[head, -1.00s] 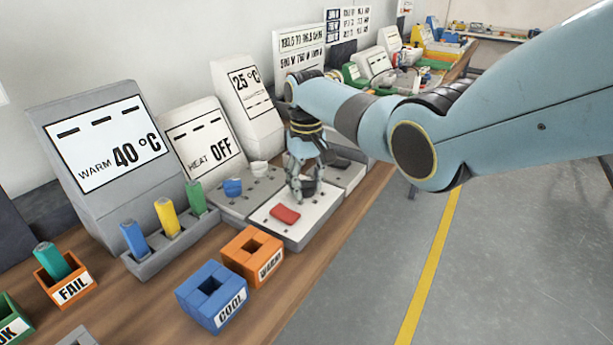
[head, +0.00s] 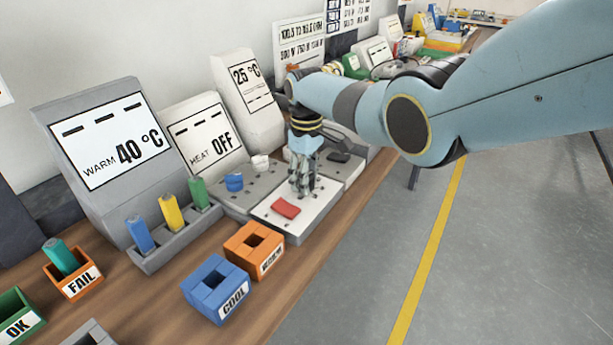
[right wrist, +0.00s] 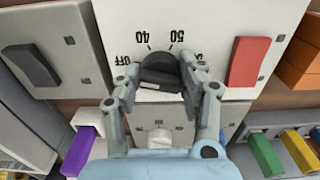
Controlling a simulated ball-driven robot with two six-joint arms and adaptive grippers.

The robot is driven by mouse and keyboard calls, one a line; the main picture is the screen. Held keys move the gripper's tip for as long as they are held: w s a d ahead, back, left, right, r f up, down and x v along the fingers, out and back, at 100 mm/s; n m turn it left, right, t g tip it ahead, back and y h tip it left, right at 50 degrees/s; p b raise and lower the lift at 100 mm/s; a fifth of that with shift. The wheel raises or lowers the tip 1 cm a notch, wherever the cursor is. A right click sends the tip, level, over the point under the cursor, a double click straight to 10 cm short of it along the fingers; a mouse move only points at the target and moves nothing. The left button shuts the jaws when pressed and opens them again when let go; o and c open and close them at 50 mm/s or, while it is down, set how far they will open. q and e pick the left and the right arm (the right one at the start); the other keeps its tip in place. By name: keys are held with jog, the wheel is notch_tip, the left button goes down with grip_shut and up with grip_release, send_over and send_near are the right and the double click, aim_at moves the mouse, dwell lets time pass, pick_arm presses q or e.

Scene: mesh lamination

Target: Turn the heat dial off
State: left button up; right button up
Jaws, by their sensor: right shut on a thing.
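The heat dial (right wrist: 162,72) is a black knob on a pale panel (right wrist: 215,40), seen in the right wrist view among the marks OFF, 40 and 50. Its pointer direction is hard to tell. My right gripper (right wrist: 164,80) is shut on the dial, one finger on each side. In the head view my right gripper (head: 302,183) points down at the same panel (head: 268,219), and its fingers mostly hide the dial. The heat display (head: 205,137) reads OFF. My left gripper is not in view.
The blue COOL box (head: 216,289) and an orange box (head: 254,249) stand in front. The grey floor at right is clear.

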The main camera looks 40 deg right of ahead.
dwell(0.3)
jog(key=o, duration=1.2)
jog(key=shift+r, duration=0.15)
notch_tip(320, 180, up, 12)
jog(key=shift+f, duration=0.1)
